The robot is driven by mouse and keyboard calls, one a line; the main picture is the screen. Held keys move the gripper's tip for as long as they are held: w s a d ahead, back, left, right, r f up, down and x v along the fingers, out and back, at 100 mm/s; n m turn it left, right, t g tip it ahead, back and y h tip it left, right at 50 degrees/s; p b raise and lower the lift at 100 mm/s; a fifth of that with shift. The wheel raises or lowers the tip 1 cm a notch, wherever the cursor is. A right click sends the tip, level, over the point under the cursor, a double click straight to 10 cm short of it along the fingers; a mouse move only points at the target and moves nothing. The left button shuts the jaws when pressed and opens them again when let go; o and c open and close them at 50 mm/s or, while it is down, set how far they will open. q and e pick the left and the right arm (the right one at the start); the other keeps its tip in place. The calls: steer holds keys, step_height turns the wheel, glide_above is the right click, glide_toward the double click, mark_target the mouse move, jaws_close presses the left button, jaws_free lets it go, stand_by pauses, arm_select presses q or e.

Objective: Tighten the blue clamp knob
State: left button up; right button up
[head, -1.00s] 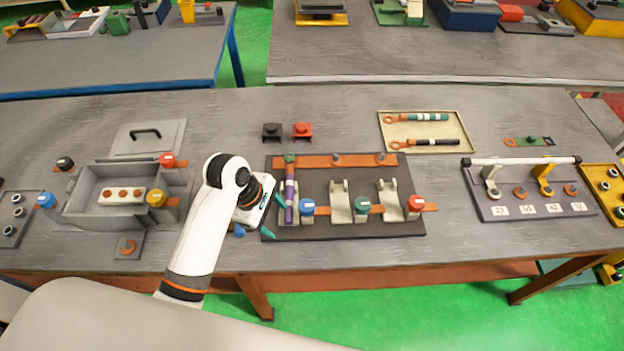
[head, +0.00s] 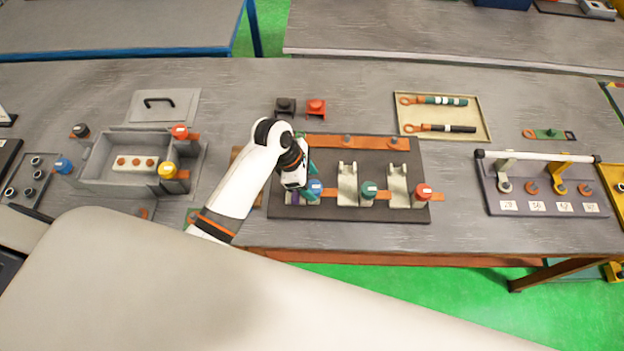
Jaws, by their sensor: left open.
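The blue clamp knob (head: 316,187) stands at the front left of a dark board (head: 330,210), by the first grey clamp. My left gripper (head: 310,180) is open, its teal fingers right at the blue knob. One finger shows behind the knob and one at its near left side; I cannot tell whether they touch it. My white arm and gripper hide most of the purple-banded bar, of which a purple bit (head: 295,197) shows. A green knob (head: 369,189) and a red knob (head: 423,191) stand to the right. My right gripper is not in view.
A beige tray (head: 478,118) with two banded bars lies behind right. A rack (head: 540,204) with a white bar is at right.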

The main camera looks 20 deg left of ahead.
arm_select(q)
steer(key=shift+d+f, duration=0.2)
steer(key=shift+f, duration=0.4)
steer(key=c, duration=1)
